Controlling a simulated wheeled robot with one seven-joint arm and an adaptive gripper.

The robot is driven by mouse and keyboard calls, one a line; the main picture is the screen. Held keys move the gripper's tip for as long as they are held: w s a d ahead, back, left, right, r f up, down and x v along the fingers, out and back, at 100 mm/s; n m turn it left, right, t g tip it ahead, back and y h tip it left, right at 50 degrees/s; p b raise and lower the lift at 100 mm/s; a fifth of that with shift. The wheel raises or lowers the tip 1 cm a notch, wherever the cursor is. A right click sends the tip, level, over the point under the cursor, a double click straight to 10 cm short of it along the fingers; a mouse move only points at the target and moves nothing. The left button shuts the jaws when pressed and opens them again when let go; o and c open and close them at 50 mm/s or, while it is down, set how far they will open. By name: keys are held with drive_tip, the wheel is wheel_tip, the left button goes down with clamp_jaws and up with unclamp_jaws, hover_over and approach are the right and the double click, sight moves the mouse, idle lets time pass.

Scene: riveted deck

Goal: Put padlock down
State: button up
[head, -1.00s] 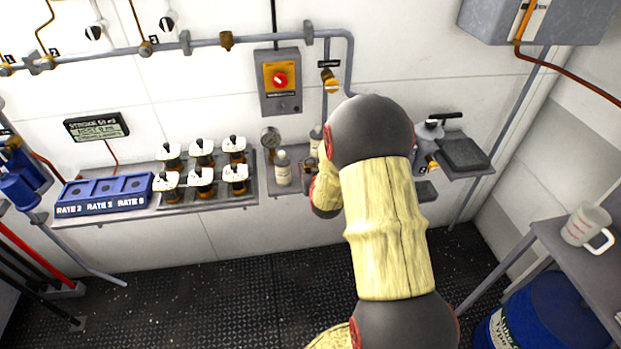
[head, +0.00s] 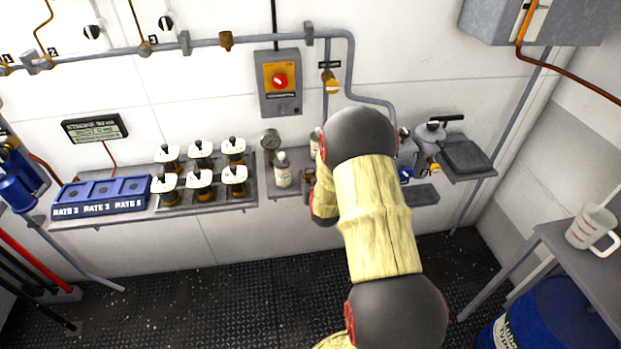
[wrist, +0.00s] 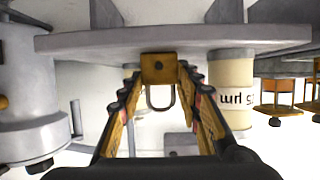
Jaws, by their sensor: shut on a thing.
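The brass padlock (wrist: 158,68) is between the fingertips of my gripper (wrist: 160,76) in the wrist view, which shows the scene upside down. My gripper is shut on the padlock's body. The grey shackle points down in that picture, away from the shelf. The padlock's body lies at the edge of the grey shelf (wrist: 100,42); I cannot tell whether it rests on it. In the head view my arm covers most of the gripper, and I cannot make out the padlock clearly.
A white bottle (head: 283,170) and a gauge (head: 270,142) stand on the shelf left of my arm. Farther left are several amber jars (head: 200,180) and a blue rate block (head: 103,196). Grey equipment (head: 430,135) stands right of my arm. A measuring jug (head: 592,227) sits on the right table.

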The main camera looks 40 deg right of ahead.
drive_tip(key=o, duration=1.2)
drive_tip(key=shift+r+p, duration=0.25)
drive_tip(key=shift+p, duration=0.1)
drive_tip(key=p+v, duration=0.2)
drive_tip(key=v, duration=1)
drive_tip(key=a+r+n+g+y, duration=0.2)
drive_tip(key=a+r+n+y, duration=0.15)
drive_tip(key=a+r, duration=1.15)
drive_tip(key=s+a+r+n+g+y, duration=0.1)
drive_tip(key=s+a+r+g+y, duration=0.1)
drive_tip(key=s+a+r, duration=0.2)
drive_tip(key=s+a+r+n+g+y, duration=0.1)
drive_tip(key=s+a+r, duration=0.3)
drive_tip(key=s+a, duration=0.7)
drive_tip(key=s+n+g, duration=0.1)
drive_tip(key=s, duration=0.5)
drive_tip(key=shift+a+y, duration=0.3)
drive_tip(key=shift+y, duration=0.05)
